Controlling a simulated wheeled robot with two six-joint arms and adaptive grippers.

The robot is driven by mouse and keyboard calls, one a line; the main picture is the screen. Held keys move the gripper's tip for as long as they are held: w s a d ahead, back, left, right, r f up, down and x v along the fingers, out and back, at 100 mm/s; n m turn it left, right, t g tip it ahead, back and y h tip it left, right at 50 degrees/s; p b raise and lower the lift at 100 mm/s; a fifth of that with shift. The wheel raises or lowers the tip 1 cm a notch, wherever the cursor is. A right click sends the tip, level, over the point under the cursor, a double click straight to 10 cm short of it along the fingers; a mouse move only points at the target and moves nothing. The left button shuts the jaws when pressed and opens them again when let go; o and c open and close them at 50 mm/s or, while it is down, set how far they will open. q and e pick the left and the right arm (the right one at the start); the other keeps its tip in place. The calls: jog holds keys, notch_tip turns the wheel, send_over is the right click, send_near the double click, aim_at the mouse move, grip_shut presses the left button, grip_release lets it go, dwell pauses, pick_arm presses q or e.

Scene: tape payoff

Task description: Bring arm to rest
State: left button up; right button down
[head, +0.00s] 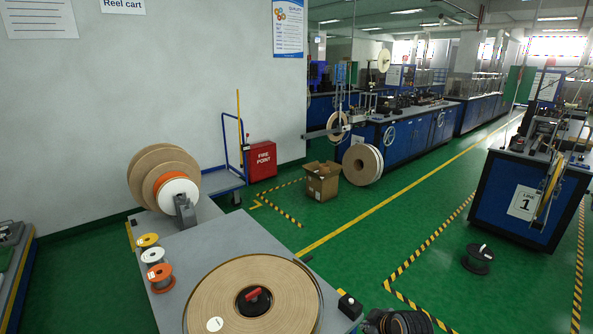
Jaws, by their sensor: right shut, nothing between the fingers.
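My right gripper (373,321) shows only in part at the bottom edge of the head view, right of the grey table (205,254). It is shut and empty, next to the table's front right corner and apart from the reel. A dark ribbed part of my right arm shows behind it. My left gripper is not in view. A large flat reel of tan tape (216,292) lies on the table, with a dark hub and a red handle (253,294) at its middle.
Small yellow, white and orange spools (160,277) stand along the table's left edge. Upright reels (152,166) stand at its back. A small black box (349,306) sits at the right corner. A black spool (478,259) lies on the green floor, otherwise largely clear to the right.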

jog(key=s+d+r+m+g+h, duration=0.15)
jog(key=s+m, duration=0.25)
jog(key=s, duration=0.9)
jog(key=s+d+m+g+h, duration=0.15)
jog(key=s+m, duration=0.35)
jog(key=s, duration=0.7)
notch_tip(320, 180, down, 24)
jog(key=d+g, duration=0.2)
jog(key=d, duration=0.1)
jog(key=s+f, duration=1.9)
jog(key=s, duration=0.1)
jog(key=shift+s+d+g, duration=0.2)
jog(key=shift+d+g, duration=0.2)
jog(key=shift+d, duration=0.05)
